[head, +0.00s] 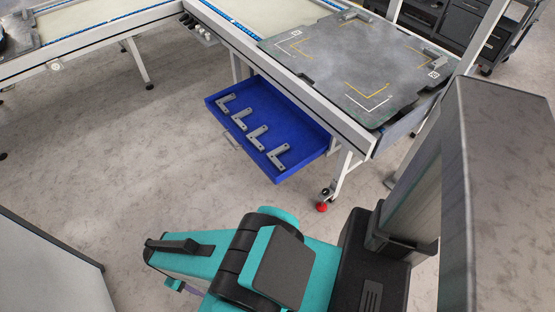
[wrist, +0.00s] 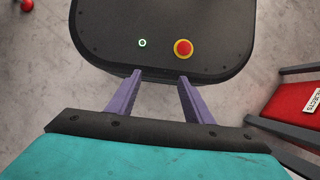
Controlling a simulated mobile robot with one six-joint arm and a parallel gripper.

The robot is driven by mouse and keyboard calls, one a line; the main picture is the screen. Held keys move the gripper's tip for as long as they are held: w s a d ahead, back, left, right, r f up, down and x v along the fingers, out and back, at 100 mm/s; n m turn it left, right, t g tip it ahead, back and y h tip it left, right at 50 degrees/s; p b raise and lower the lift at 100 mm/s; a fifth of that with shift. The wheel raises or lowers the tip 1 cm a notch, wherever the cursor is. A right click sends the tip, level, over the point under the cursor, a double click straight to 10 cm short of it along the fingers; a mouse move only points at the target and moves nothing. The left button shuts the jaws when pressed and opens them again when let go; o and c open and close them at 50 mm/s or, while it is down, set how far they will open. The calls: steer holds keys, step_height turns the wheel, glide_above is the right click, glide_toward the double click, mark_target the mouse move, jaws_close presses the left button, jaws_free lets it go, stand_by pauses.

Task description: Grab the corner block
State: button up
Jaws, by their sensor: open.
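Several grey L-shaped corner blocks lie in a row in a blue open drawer (head: 300,115) under the table, in the head view; the nearest is a corner block (head: 279,155) at the drawer's front right. Two more grey blocks sit on the dark plate (head: 350,62) on top, one at its back corner (head: 352,14) and one at its right corner (head: 434,58). My gripper (wrist: 160,76) is open and empty in the wrist view, its two purple fingers apart over my black base. It is well away from the drawer. No block shows in the wrist view.
A grey panel (head: 45,265) stands at the lower left. A red bin (wrist: 290,112) with a label shows at the wrist view's right. Open floor (head: 130,165) lies left of the drawer.

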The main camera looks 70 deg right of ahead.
steer(key=w+d+f+m+t+h+b, duration=0.15)
steer(key=w+d+m+b, duration=0.3)
steer(key=d, duration=0.55)
steer(key=w+d+f+m+h+b, duration=0.2)
steer(key=w+d+m+b, duration=0.3)
steer(key=d, duration=0.6)
steer(key=w+d+f+m+h+b, duration=0.2)
steer(key=w+d+m+b, duration=0.1)
steer(key=d+b, duration=0.55)
steer(key=s+d+r+m+h+b, duration=0.1)
steer(key=s+d+r+m+b, duration=0.1)
steer(key=d, duration=0.8)
steer(key=s+d+r+m+g+h+b, duration=0.1)
steer(key=d+m+b, duration=0.4)
steer(key=d, duration=0.5)
steer(key=s+d+r+m+g+h+b, duration=0.1)
steer(key=s+d+r+m+h+b, duration=0.2)
steer(key=d, duration=0.7)
steer(key=shift+s+r+m+b, duration=0.6)
steer(key=shift+s+r+m, duration=0.15)
steer(key=shift+m, duration=0.2)
steer(key=shift+g, duration=0.25)
steer(key=shift+b+x, duration=1.05)
steer(key=shift+x, duration=3.2)
